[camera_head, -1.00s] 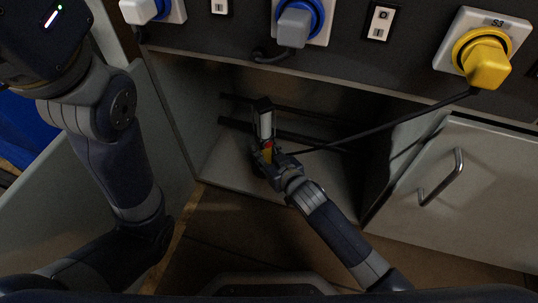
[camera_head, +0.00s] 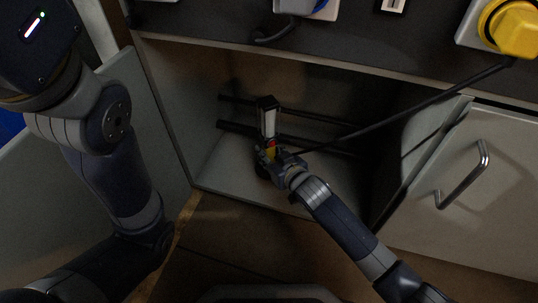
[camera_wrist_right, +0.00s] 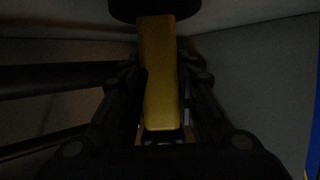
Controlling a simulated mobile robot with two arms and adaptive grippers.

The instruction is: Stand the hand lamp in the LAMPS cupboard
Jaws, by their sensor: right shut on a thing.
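The hand lamp (camera_head: 268,122) is upright inside the open cupboard, with a pale light panel, a black top and a yellow lower body. My right gripper (camera_head: 272,160) is shut on its yellow part, low near the cupboard floor (camera_head: 225,173). In the right wrist view the yellow body (camera_wrist_right: 158,75) stands between the two fingers, with a dark round part at its end. Whether the lamp's base touches the cupboard floor is hard to tell. No LAMPS label is readable. My left arm comes in at the left of the head view; its gripper is not in view.
Dark horizontal rails or pipes (camera_head: 235,100) run along the cupboard's back. A black cable or rod slants from the yellow plug (camera_head: 512,27) towards the lamp. A grey door with a handle (camera_head: 465,175) is at the right. A grey panel (camera_head: 150,90) flanks the opening's left.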

